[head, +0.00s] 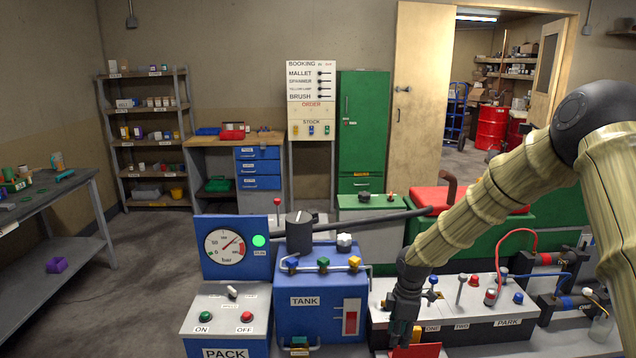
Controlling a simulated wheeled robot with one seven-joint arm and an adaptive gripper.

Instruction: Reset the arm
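My arm, in a ribbed beige sleeve with dark joints, reaches in from the right edge of the head view and bends down. My gripper (402,335) is the dark end of the arm, pointing down at the front of the bench between the blue TANK box and the ONE/TWO switch panel. A red piece (416,351) shows just below and right of it, cut by the frame's bottom edge. I cannot tell if they touch, or whether the fingers are open or shut.
The blue TANK box (322,284), gauge panel (210,262) and PACK box (226,318) stand left of my gripper. The switch panel (462,330) with levers and cables (515,236) is right. Red drums (491,127) stand through the doorway. Floor is clear at left.

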